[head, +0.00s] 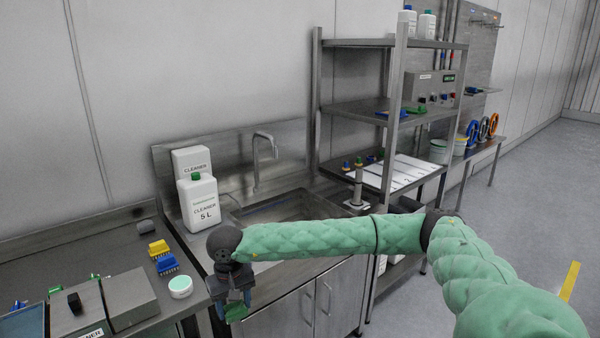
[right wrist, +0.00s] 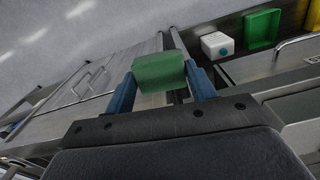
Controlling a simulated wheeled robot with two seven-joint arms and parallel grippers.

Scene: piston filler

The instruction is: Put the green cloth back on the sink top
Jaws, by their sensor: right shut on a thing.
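My right gripper (head: 234,300) is shut on the green cloth (head: 236,312), low in front of the sink unit's left front edge. In the right wrist view, the cloth (right wrist: 160,72) is a folded green block pinched between the two blue fingers (right wrist: 122,98). The steel sink top (head: 196,240) lies just behind my right gripper, with its basin (head: 275,207) and tap (head: 265,145) further back. Part of the sink top is hidden by my right arm. My left gripper is not in view.
A shelf rack (head: 398,110) stands right of the sink.

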